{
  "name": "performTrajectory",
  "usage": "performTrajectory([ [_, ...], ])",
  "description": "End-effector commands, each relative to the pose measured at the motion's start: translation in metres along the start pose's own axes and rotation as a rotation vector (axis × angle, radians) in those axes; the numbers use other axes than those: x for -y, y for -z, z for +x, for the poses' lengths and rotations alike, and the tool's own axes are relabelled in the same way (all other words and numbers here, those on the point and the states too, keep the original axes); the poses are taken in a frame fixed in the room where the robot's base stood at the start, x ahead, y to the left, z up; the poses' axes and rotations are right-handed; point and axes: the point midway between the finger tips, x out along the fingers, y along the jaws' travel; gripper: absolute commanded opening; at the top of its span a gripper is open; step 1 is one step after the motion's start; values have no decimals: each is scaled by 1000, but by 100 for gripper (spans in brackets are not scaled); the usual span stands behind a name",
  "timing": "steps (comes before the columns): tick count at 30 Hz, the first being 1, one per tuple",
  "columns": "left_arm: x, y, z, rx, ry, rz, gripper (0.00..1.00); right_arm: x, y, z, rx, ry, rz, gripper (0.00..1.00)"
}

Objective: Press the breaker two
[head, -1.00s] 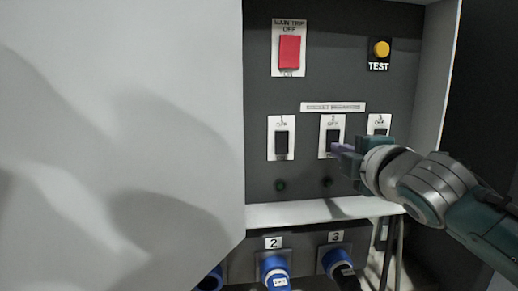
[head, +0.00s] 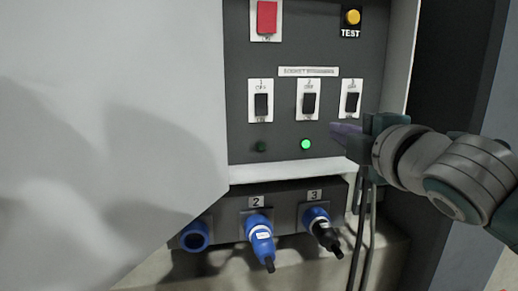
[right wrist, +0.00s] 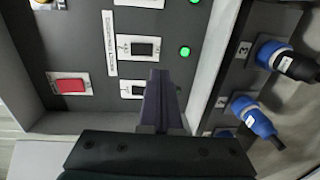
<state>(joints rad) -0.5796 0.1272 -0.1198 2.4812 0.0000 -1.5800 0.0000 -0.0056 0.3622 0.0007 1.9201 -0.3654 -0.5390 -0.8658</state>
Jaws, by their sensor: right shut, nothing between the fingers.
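Breaker two (head: 309,103) is a black rocker switch on a white plate, in the middle of a row of three on the dark panel. The green lamp (head: 306,144) below it is lit. My right gripper (head: 337,129) is shut and empty, its purple fingertips in front of the panel, below and right of breaker two and apart from it. The right wrist view shows the shut fingers (right wrist: 160,85), with breaker two (right wrist: 141,47) uncovered beyond them and the lit lamp (right wrist: 184,51) beside it. My left gripper is out of view.
Breaker one (head: 261,104) and breaker three (head: 350,103) flank it. A red main trip switch (head: 267,17) and yellow test button (head: 352,17) sit above. A white ledge (head: 285,171) and blue plugs (head: 260,235) lie below. A large pale surface (head: 110,120) fills the left.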

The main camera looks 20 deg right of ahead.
Motion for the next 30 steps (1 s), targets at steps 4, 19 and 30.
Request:
performTrajectory([
  [4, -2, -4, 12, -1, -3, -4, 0, 8, 0, -22, -1, 0, -2, 0],
  [19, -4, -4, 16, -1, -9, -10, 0, 8, 0, -39, 1, 0, -1, 0],
  [30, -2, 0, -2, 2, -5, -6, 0, 21, 4, -55, 27, 123, 148, 0],
])
